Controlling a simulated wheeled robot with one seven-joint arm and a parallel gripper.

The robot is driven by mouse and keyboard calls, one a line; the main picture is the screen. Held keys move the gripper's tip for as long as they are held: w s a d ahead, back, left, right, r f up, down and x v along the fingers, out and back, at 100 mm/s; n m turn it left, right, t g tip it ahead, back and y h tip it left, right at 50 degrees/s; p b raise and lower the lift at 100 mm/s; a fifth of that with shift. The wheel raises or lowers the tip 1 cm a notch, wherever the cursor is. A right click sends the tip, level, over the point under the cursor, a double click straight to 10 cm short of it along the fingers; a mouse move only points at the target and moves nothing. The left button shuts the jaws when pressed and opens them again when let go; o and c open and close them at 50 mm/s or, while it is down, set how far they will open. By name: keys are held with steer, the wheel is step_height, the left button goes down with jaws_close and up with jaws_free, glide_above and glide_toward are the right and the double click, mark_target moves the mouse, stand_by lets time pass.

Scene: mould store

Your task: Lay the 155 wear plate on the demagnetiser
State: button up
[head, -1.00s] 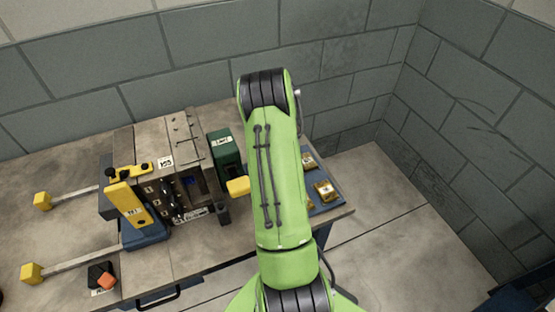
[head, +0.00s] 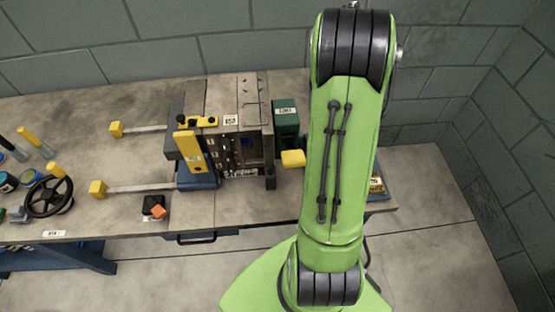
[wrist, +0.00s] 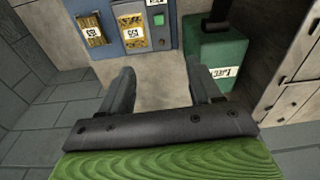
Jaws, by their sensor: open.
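The 155 wear plate (wrist: 91,30) appears to be the brass-coloured plate at the upper left of the wrist view, its label upside down. It lies on a blue tray (wrist: 119,50). My gripper (wrist: 162,68) is open and empty, its two dark fingers spread below the tray in the picture and apart from the plate. A green box (wrist: 218,58) with a white label stands to the right in the wrist view and also shows in the head view (head: 286,122). I cannot tell whether it is the demagnetiser. My arm hides my gripper in the head view.
A mould block (head: 238,95) with yellow parts stands left of the green box. A black handwheel (head: 49,196) is at far left. Bare bench shows behind the mould.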

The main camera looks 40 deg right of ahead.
steer(key=s+a+r+n+t, duration=0.1)
steer(key=a+r, duration=0.5)
steer(key=a, duration=0.3)
steer(key=s+a+r+n+t, duration=0.15)
steer(key=a+r, duration=0.35)
steer(key=a, duration=0.5)
steer(key=s+a+n+t, duration=0.2)
steer(key=s+a+n, duration=0.1)
steer(key=s+a, duration=0.7)
steer(key=shift+s+a+r, duration=0.2)
steer(key=shift+s+a, duration=0.2)
steer(key=shift+s, duration=0.65)
step_height(320, 180, up, 4)
steer(key=p, duration=0.3)
steer(key=shift+p, duration=0.4)
